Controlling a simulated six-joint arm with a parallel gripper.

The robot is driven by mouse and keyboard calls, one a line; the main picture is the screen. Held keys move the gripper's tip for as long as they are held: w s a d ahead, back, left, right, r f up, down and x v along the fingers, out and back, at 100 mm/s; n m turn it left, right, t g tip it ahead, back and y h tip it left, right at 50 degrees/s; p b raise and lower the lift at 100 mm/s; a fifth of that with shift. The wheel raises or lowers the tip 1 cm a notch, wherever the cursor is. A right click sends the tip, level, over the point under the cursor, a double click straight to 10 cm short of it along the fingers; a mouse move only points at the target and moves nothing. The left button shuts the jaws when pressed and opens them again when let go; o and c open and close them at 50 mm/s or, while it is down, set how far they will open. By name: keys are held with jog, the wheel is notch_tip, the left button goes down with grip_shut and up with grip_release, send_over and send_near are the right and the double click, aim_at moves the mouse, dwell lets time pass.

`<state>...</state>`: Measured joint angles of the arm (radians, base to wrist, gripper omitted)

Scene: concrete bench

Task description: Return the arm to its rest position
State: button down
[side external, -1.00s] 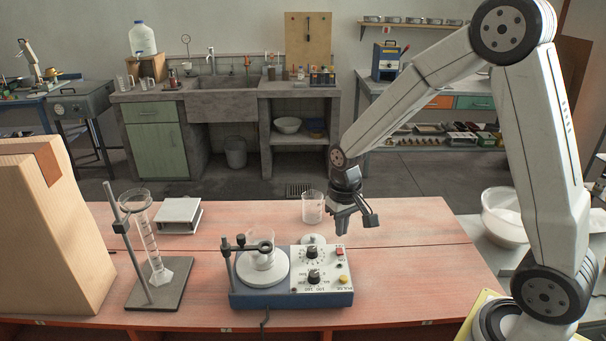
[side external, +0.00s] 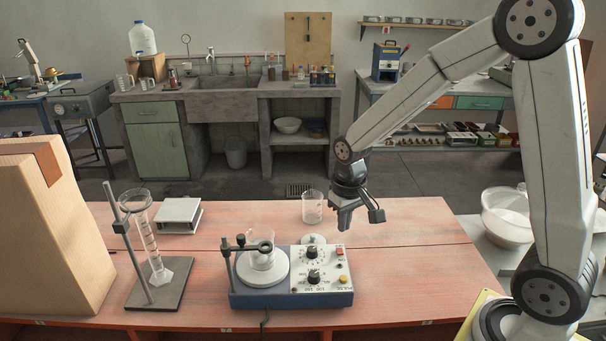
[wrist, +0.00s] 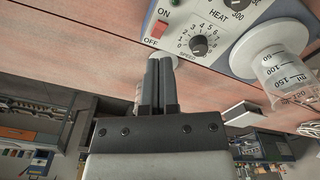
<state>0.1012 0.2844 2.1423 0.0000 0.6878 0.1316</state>
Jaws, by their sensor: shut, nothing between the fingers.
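My gripper (side external: 344,220) hangs above the red bench top, behind and to the right of the stirrer's knobs. In the wrist view my gripper (wrist: 158,62) has its two dark fingers together with nothing between them. The blue and white hotplate stirrer (side external: 322,284) stands at the front middle of the bench and also shows in the wrist view (wrist: 212,22). A glass beaker (side external: 262,250) sits on its round white plate, with a clamp arm beside it.
An empty beaker (side external: 312,207) stands behind the stirrer, near my gripper. A stand with a glass cylinder (side external: 156,245), a white block (side external: 180,215) and a cardboard box (side external: 45,235) are on the left. A white bowl (side external: 503,215) stands at right. The bench's right part is clear.

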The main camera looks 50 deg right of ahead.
jog(key=s+a+n+t, duration=0.2)
jog(key=s+a, duration=0.1)
jog(key=s, duration=0.5)
jog(key=shift+s+a+f+n, duration=0.25)
jog(key=shift+a+f+n, duration=0.05)
jog(key=shift+a, duration=0.05)
